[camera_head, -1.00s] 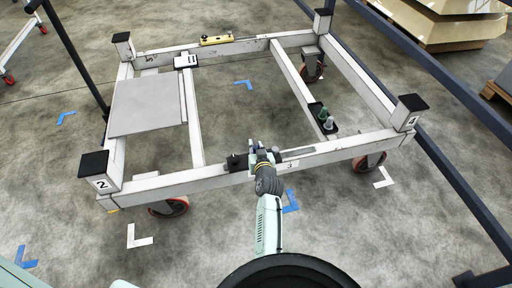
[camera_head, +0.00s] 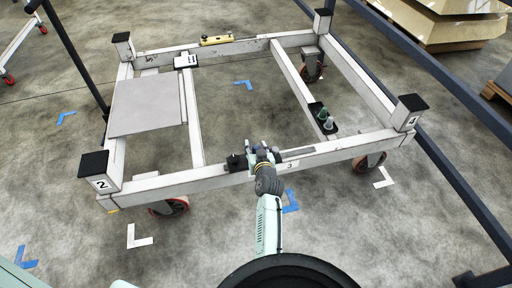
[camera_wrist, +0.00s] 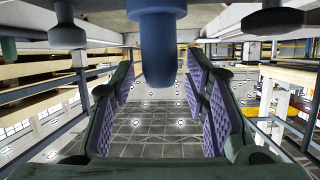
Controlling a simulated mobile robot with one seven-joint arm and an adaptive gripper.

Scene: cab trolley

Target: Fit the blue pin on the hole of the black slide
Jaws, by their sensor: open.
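In the wrist view, the blue pin (camera_wrist: 160,45) fills the top middle, its rounded end pointing down the picture. My gripper (camera_wrist: 160,76) has its purple-padded fingers spread to either side of the pin, with visible gaps. In the head view, my gripper (camera_head: 262,152) is at the front beam of the trolley. The black slide (camera_head: 237,163) appears as a dark block on that beam, just left of the gripper. Its hole cannot be made out. My gripper partly covers this area, so the blue pin is not clear in the head view.
The white trolley frame (camera_head: 215,181) has black-capped corner posts. A green and a grey pin stand on a black plate (camera_head: 333,130) on the right crossbar. A grey panel (camera_head: 147,105) lies at the left. A yellow-and-black part (camera_head: 216,40) sits on the back beam. Dark rails (camera_head: 440,85) run along the right.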

